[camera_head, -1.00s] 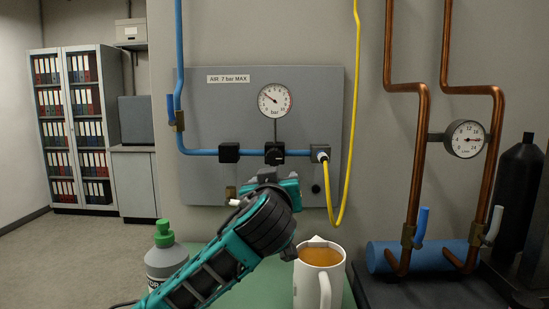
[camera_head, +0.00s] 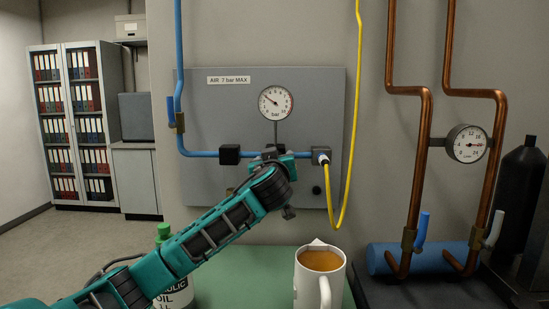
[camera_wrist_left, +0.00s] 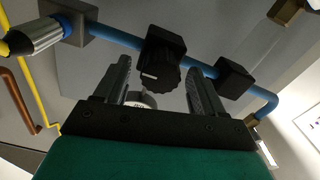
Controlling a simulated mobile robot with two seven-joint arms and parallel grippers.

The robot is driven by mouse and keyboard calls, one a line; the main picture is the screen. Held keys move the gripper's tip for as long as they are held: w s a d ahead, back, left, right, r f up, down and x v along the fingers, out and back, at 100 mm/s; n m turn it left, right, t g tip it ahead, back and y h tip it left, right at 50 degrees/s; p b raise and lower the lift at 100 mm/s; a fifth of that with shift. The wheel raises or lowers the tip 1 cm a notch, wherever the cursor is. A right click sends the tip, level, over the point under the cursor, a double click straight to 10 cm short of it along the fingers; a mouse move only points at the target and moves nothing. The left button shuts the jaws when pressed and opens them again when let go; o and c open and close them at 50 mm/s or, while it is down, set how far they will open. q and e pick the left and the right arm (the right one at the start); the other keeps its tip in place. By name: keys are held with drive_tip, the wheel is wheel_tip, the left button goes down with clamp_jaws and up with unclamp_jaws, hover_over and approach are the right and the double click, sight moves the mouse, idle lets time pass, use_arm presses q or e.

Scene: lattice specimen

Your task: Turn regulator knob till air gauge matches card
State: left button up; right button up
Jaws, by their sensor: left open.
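The air gauge (camera_head: 275,103) is a white dial marked bar on the grey panel, its dark needle pointing to the upper left. The black ridged regulator knob (camera_wrist_left: 162,73) shows in the left wrist view with a pale mark on its face. My left gripper (camera_wrist_left: 158,80) is open, its fingers spread on either side of the knob's line; contact cannot be told. In the head view my left gripper (camera_head: 275,157) covers the knob. A white card edge (camera_head: 318,242) shows behind the mug, its face hidden. My right gripper is out of view.
A mug of amber drink (camera_head: 311,283) stands on the green surface (camera_head: 237,268), with an oil bottle (camera_head: 164,233) partly behind my arm. A yellow hose (camera_head: 352,130) hangs right of the panel. A label (camera_head: 229,80) reads AIR 7 bar MAX. Copper pipes stand further right.

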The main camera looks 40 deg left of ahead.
use_arm(q)
drive_tip(key=shift+w+a, duration=0.25)
drive_tip(key=shift+w, duration=0.1)
drive_tip(key=c, duration=1)
drive_tip(key=shift+f+m, duration=0.1)
drive_tip(key=shift+m, duration=1.2)
drive_tip(key=m, duration=0.6)
drive_tip(key=shift+d, duration=0.1)
